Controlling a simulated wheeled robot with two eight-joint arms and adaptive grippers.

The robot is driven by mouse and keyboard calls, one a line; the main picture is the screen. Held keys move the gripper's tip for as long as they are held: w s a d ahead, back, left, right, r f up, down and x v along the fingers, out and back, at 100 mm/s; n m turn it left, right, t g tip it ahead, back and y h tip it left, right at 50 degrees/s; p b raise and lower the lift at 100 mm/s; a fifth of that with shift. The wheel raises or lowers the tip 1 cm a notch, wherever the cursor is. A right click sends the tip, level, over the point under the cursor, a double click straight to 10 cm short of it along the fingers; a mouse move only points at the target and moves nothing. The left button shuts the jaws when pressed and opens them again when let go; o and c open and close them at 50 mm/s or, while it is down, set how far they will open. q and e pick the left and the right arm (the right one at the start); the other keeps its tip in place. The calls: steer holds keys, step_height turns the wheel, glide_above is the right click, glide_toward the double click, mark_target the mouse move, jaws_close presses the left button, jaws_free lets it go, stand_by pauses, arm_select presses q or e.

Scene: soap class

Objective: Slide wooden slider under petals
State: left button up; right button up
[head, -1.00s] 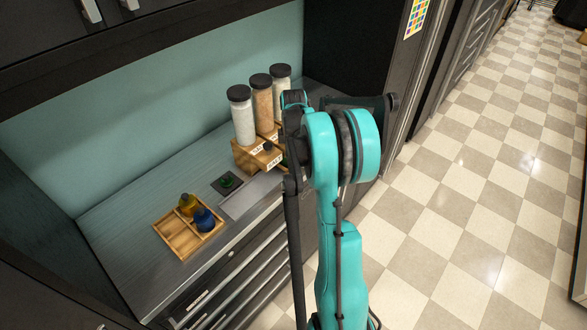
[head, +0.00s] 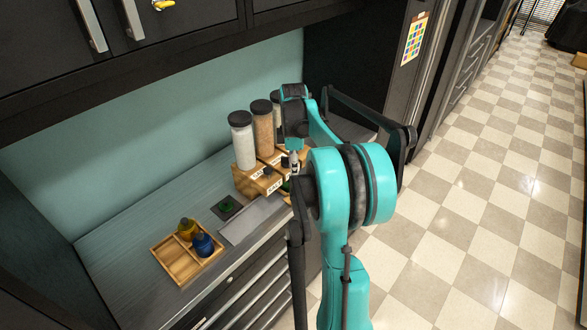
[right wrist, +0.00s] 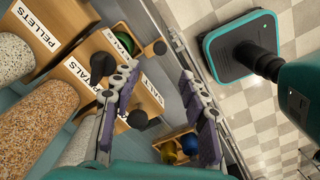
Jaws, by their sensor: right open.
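The wooden dispenser stand (head: 247,183) holds three clear jars with black lids, and dark round knobs stick out of its front. In the head view my right arm hides the stand's right part. My left gripper is out of view.
A wooden tray (head: 172,262) with a yellow bottle (head: 187,229) and a blue bottle (head: 203,243) sits on the counter's left. A green item on a dark square pad (head: 227,206) lies between tray and stand. Cabinets overhang the counter.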

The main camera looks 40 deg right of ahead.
step_height(320, 180, up, 9)
steer(key=s+a+p, duration=0.2)
steer(key=p, duration=0.4)
stand_by(0.7)
steer(key=shift+s+a+f, duration=0.1)
